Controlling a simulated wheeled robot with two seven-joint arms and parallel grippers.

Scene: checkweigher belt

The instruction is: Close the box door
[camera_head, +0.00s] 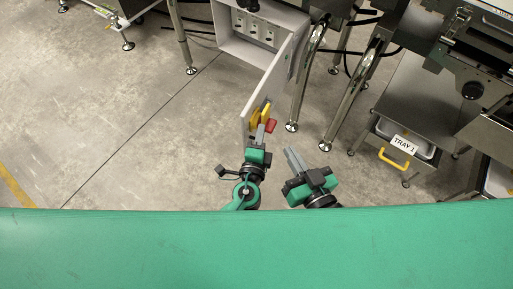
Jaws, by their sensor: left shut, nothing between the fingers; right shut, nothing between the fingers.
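The grey electrical box (231,45) is at the top centre, with several sockets inside its open front. Its light grey door (273,83) stands wide open, swung out toward me from the box's right side. A yellow and red handle (263,113) is on the door near its near edge. My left gripper (261,130) is shut and empty, just below the handle and close to the door's near end; whether it touches cannot be told. My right gripper (291,152) is shut and empty, to the right of the door and apart from it.
Shiny metal legs (308,75) of the machine stand just right of the door. A steel cabinet with a tray labelled TRAY 1 (408,152) and a yellow handle (394,159) is at the right. The concrete floor (120,110) on the left is clear.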

